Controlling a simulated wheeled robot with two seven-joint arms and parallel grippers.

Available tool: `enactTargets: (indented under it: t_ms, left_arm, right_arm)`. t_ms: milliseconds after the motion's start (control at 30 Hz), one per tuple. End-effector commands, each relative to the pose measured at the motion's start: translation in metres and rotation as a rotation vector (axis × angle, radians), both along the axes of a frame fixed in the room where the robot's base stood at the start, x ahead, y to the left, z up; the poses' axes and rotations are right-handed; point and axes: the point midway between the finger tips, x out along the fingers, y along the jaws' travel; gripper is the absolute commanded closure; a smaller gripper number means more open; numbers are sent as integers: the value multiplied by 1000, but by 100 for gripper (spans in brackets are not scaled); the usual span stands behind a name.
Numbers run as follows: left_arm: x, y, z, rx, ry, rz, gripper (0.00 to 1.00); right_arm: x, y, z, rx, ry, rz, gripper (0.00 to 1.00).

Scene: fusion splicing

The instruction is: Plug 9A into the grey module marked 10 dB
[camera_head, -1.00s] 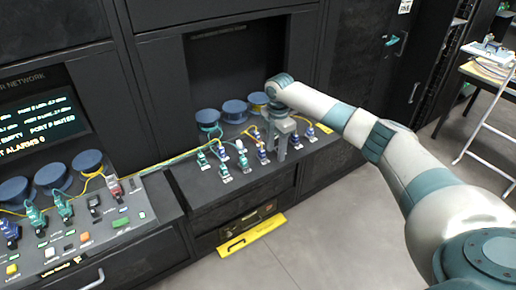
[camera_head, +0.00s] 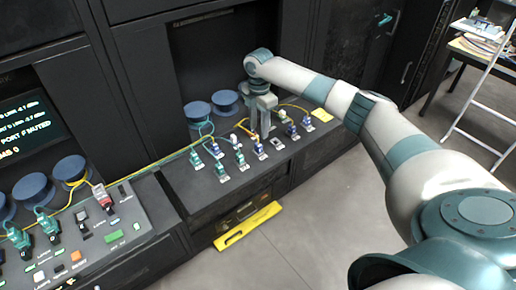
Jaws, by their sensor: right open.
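My right gripper (camera_head: 261,128) is open and points down over the right-hand shelf, among the row of plugs. I cannot tell whether a plug stands between its fingers. Near it are blue plugs (camera_head: 292,130) on its right and teal plugs (camera_head: 239,158) on its left. The labels are too small to read, so I cannot tell which plug is 9A. My left gripper is out of view.
Blue spools (camera_head: 197,111) stand behind the plugs. Yellow and green cables (camera_head: 150,166) run from the shelf to the left console (camera_head: 140,214). A dark screen (camera_head: 22,124) stands above the console. A yellow bar (camera_head: 247,226) sticks out below the shelf. A ladder (camera_head: 487,85) stands at right.

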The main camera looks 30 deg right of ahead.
Motion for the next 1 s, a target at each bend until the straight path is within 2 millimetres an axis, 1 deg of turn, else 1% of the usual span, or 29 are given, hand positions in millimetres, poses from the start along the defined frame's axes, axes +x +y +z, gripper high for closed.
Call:
enactTargets:
  t_ms: [167,367,733,800,1000]
  left_arm:
    - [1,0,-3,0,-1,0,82]
    - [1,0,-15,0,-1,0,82]
    - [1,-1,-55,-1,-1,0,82]
    - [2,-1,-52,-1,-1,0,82]
    - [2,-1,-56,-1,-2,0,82]
  right_arm:
    - [0,0,-3,0,0,0,59]
    - [0,0,-16,0,0,0,59]
    - [0,0,-57,-1,-1,0,59]
    - [0,0,-61,0,1,0,59]
    - [0,1,-80,1,1,-1,59]
